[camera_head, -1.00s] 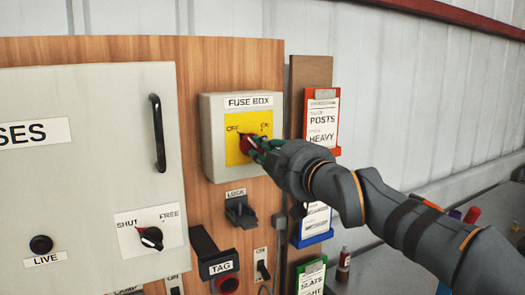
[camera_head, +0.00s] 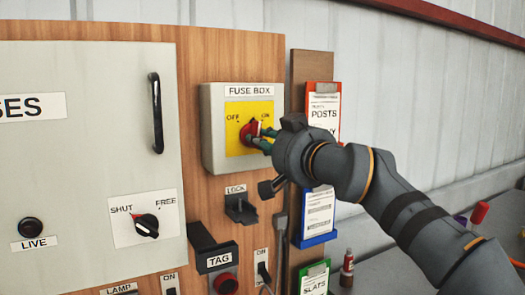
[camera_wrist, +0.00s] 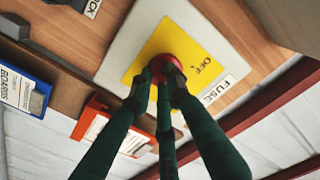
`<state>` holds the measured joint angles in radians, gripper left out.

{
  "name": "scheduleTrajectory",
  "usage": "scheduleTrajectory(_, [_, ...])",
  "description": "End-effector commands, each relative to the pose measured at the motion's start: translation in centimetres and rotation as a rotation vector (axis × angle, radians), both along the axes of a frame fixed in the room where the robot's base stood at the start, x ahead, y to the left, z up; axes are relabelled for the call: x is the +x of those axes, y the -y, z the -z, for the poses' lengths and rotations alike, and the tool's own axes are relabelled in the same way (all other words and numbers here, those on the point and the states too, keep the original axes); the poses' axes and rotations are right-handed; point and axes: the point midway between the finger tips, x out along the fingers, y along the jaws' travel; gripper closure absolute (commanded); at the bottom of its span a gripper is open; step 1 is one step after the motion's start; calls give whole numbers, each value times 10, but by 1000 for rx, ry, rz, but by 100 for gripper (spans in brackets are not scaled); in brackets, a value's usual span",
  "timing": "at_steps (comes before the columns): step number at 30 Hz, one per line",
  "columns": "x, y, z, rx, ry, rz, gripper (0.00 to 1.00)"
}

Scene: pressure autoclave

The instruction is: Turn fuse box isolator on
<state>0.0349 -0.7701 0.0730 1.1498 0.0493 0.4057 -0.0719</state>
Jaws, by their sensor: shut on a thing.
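The fuse box (camera_head: 212,155) is a pale grey box on the wooden board, with a yellow plate (camera_head: 237,110) marked OFF at left and ON at right. Its isolator is a red round knob (camera_head: 246,135) in the middle of the plate, also seen in the wrist view (camera_wrist: 168,62). My gripper (camera_head: 262,138) is shut on the knob from the right, its green fingers (camera_wrist: 160,88) around the knob's handle. A pale mark on the knob's upper right shows near the ON label. The fingers partly hide the handle, so its exact angle is hard to tell.
A grey cabinet with a black handle (camera_head: 156,112) and a SHUT/FREE knob (camera_head: 147,225) stands at left. A LOCK bracket (camera_head: 240,208) and TAG block (camera_head: 216,262) sit below the fuse box. Card holders (camera_head: 318,238) hang at right, behind my arm.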

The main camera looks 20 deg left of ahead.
Motion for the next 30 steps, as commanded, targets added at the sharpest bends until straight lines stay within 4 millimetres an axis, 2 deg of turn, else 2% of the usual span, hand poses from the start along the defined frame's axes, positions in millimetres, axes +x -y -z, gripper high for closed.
scheduleTrajectory(15, [-2,-3,3,312,-316,0,100])
scheduleTrajectory(30, [-3,-4,2,437,-443,0,100])
